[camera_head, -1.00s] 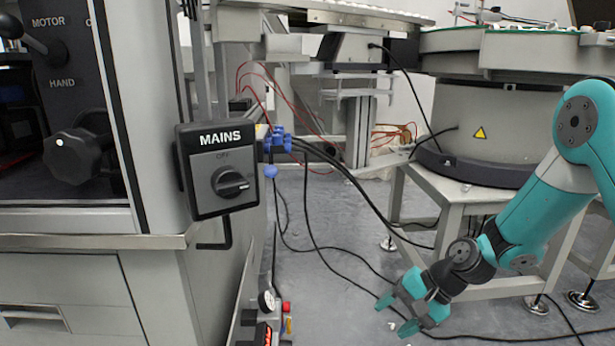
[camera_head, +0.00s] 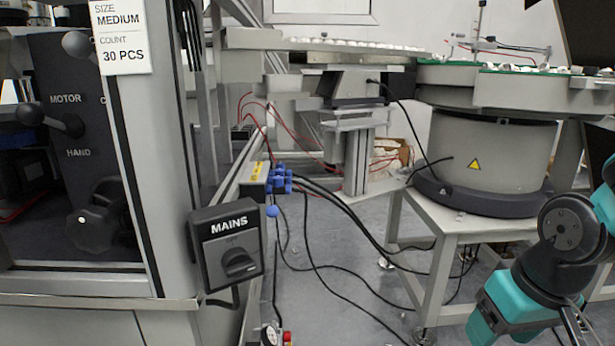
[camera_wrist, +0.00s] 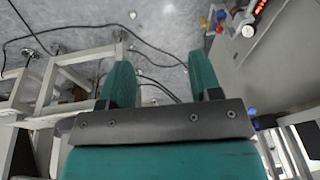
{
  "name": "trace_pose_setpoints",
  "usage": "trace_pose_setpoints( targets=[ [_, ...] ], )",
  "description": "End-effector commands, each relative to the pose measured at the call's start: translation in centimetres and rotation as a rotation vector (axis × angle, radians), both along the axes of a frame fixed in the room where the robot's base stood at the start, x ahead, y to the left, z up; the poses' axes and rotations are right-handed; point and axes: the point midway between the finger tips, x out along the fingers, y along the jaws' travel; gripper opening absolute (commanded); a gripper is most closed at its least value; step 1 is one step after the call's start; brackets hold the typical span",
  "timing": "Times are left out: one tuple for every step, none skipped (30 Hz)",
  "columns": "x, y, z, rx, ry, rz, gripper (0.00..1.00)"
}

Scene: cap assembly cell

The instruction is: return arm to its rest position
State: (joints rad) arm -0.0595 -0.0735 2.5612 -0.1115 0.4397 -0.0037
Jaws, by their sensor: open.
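My gripper (camera_wrist: 163,82) shows in the wrist view with two teal fingers spread apart and nothing between them. Grey floor with black cables shows beyond the fingertips. In the head view my teal and dark arm (camera_head: 545,275) is folded at the lower right, in front of the bowl feeder stand. I cannot make out the fingertips in the head view.
A bowl feeder (camera_head: 490,160) stands on a white frame at right. Blue connectors (camera_head: 281,180) and loose black cables lie between. Floor in the middle is otherwise open.

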Motion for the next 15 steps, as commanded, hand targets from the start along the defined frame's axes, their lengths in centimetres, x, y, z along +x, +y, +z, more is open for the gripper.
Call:
trace_pose_setpoints(
  targets=[
    [-0.3,0.8,4.2,0.015,0.001,0.027,0.58],
    [-0.5,1.2,5.6,0.023,0.003,0.043,0.58],
    [-0.9,1.9,7.5,0.036,0.007,0.066,0.58],
    [-1.1,2.4,9.0,0.045,0.010,0.084,0.58],
    [-1.4,2.8,10.4,0.055,0.011,0.102,0.58],
    [-1.8,3.5,12.3,0.067,0.017,0.127,0.58],
    [-2.1,3.9,13.7,0.076,0.019,0.146,0.58],
    [-2.4,4.3,15.1,0.084,0.022,0.164,0.58],
    [-2.9,4.9,17.0,0.095,0.027,0.190,0.58],
    [-3.2,5.3,18.4,0.102,0.028,0.209,0.58],
    [-3.6,5.7,19.8,0.110,0.033,0.227,0.58],
    [-4.0,6.3,21.7,0.120,0.037,0.253,0.58],
    [-4.4,6.7,23.1,0.128,0.039,0.274,0.58],
    [-4.8,7.0,24.5,0.134,0.043,0.294,0.58],
    [-5.3,7.5,26.3,0.143,0.047,0.320,0.58]
  ],
)
